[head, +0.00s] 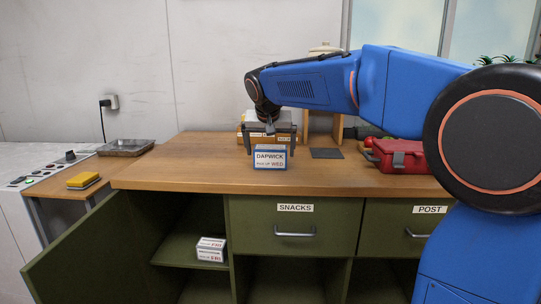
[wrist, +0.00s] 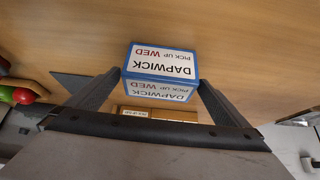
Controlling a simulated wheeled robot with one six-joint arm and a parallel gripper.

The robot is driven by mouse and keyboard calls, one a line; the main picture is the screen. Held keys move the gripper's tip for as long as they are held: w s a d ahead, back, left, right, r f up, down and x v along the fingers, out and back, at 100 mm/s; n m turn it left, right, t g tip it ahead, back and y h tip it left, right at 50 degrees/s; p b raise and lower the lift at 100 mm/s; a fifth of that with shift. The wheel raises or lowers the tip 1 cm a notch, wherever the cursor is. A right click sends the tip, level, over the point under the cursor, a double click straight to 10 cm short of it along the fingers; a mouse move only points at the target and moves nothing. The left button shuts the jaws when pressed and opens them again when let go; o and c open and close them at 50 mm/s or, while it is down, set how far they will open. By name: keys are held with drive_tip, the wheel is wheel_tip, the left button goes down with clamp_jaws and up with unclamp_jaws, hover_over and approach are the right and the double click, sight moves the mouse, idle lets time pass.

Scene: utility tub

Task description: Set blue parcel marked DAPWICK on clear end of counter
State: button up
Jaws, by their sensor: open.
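The blue parcel (head: 270,158) marked DAPWICK, PICK UP WED stands on the wooden counter (head: 190,172), near its front edge above the SNACKS drawer. In the wrist view the parcel (wrist: 160,70) appears upside down, with two labelled faces showing. My gripper (head: 270,148) is open and points down over the parcel. In the wrist view my gripper (wrist: 161,84) has one finger at each side of it; I cannot tell whether either finger touches. The left end of the counter top is bare wood.
A brown parcel (head: 247,138) stands behind the gripper. A red toolbox (head: 402,155) and a dark flat plate (head: 327,153) are to the right. A metal tray (head: 126,147) sits beyond the counter's left end. White FRI boxes (head: 210,248) are on the open shelf below.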

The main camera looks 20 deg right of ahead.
drive_tip(key=v, duration=0.8)
drive_tip(key=shift+s+r, duration=0.2)
drive_tip(key=shift+r, duration=0.1)
drive_tip(key=s+d+f+n, duration=0.1)
drive_tip(key=s+d+f, duration=0.2)
drive_tip(key=s+f, duration=0.6)
drive_tip(key=s+d+f+n+g+y, duration=0.1)
drive_tip(key=s+d+f, duration=0.2)
drive_tip(key=s+f, duration=0.7)
drive_tip(key=s+d+f+n+y, duration=0.1)
drive_tip(key=s+f, duration=0.8)
drive_tip(key=s, duration=0.9)
drive_tip(key=shift+s+d+f+n, duration=0.15)
drive_tip(key=shift+d+f+n, duration=0.2)
drive_tip(key=shift+d, duration=0.55)
drive_tip(key=shift+r, duration=0.15)
